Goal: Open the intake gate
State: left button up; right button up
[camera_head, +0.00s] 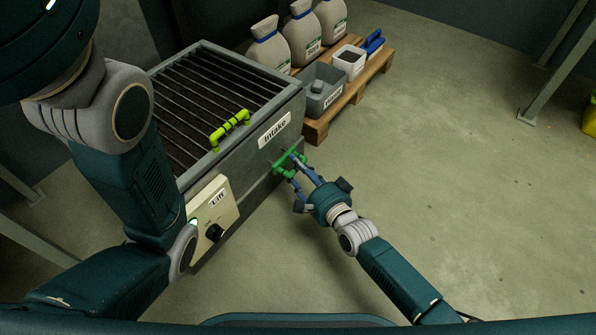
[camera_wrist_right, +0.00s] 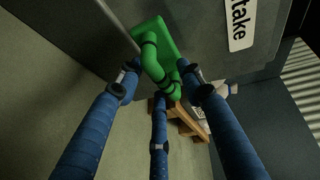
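The intake hopper (camera_head: 235,155) is a grey box with a barred top and an "Intake" label. On its front face, below the label, is a green handle (camera_head: 284,168), which I take to be the gate's handle. In the right wrist view the green handle (camera_wrist_right: 155,65) is bent and fixed to a green plate. My right gripper (camera_head: 296,170) is at this handle. Its three blue fingers (camera_wrist_right: 160,95) are spread around the handle's end, with gaps showing at the left finger. The fingers of my left gripper are not in view.
A yellow-green handle (camera_head: 230,129) sits on the hopper's grate. A beige control box (camera_head: 212,211) with a dark knob is at the hopper's near end. A wooden pallet (camera_head: 318,127) bears sacks (camera_head: 303,37) and a grey bin (camera_head: 321,94).

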grip_shut()
jog(key=s+d+p, duration=0.1)
jog(key=d, duration=0.1)
jog(key=s+d, duration=0.1)
jog(key=d, duration=0.1)
jog(key=shift+s+p, duration=0.4)
grip_release()
jog(key=v, duration=1.2)
jog(key=shift+r, duration=0.1)
